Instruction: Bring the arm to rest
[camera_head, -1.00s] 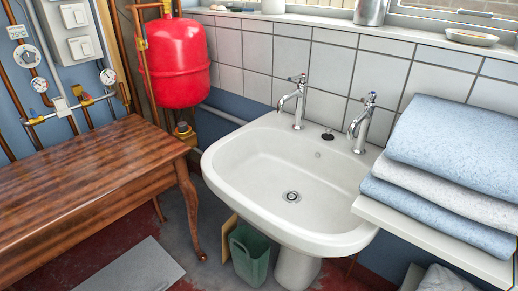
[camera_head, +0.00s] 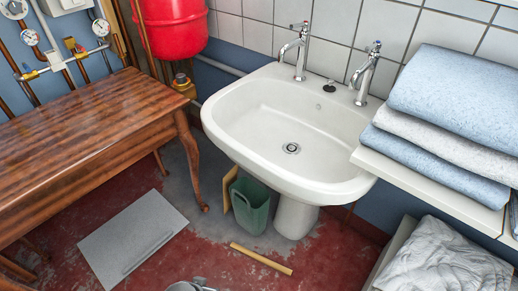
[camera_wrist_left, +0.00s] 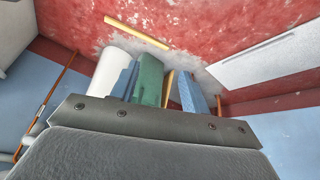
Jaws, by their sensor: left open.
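My left gripper (camera_wrist_left: 157,85) shows in the left wrist view, with two blue fingers apart and nothing between them that it holds. Behind the fingers are the green bin (camera_wrist_left: 150,80) and the white sink pedestal (camera_wrist_left: 108,72), some way off. My right gripper is not in view.
A white sink (camera_head: 290,130) stands in the middle, with the green bin (camera_head: 250,205) below. A wooden table (camera_head: 80,140) is left; a shelf with folded towels (camera_head: 450,100) is right. A grey panel (camera_head: 133,238) and a wooden strip (camera_head: 261,259) lie on the floor.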

